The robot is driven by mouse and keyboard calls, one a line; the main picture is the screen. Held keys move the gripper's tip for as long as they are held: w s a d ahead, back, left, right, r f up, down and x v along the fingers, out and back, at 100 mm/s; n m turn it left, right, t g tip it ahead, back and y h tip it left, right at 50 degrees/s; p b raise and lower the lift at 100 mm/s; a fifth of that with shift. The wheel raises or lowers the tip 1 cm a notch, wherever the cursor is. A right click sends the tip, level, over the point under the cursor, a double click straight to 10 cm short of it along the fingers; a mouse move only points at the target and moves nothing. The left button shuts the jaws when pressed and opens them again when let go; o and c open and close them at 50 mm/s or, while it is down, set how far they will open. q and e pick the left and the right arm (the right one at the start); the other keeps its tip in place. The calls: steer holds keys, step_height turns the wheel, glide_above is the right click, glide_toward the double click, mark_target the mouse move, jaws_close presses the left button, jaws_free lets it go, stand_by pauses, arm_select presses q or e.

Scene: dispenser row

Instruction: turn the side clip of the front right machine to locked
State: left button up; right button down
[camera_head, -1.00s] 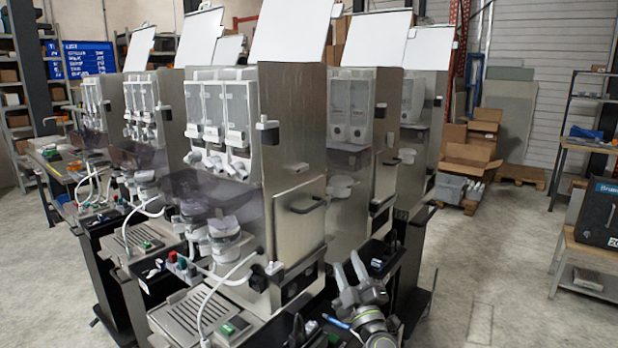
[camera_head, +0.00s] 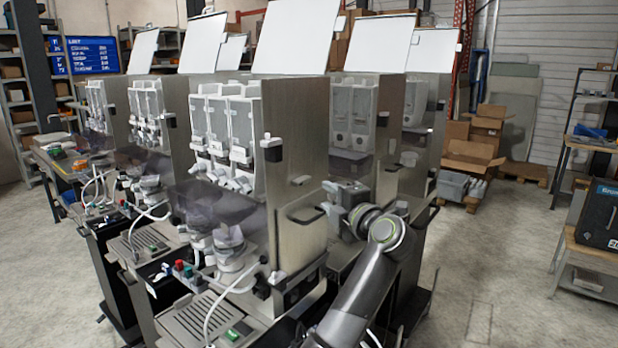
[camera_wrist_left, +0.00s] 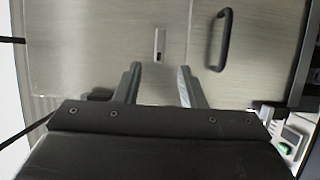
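The front right machine (camera_head: 297,140) is the nearest one, with a bare steel side panel. Its side clip (camera_head: 300,181) is a small metal piece on that panel, above a dark bar handle. In the left wrist view the clip (camera_wrist_left: 160,44) is a narrow upright plate with a dark spot, just beyond the fingertips and between their lines. My left gripper (camera_head: 336,194) is beside the panel, right of the clip. In the left wrist view my left gripper (camera_wrist_left: 159,70) is open, with nothing between its fingers. My right gripper is not in view.
The dark bar handle (camera_wrist_left: 225,40) stands close to the right finger in the left wrist view. Another machine (camera_head: 352,115) stands behind the front one, across a narrow gap holding my left arm. Open floor (camera_head: 480,260) lies to the right.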

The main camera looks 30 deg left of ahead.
mark_target(306, 182)
arm_select(q)
steer(key=p+x, duration=0.3)
steer(key=x, duration=0.6)
steer(key=shift+w+a, duration=0.15)
steer(key=shift+a, duration=0.2)
steer(key=shift+c, duration=0.3)
jaws_close()
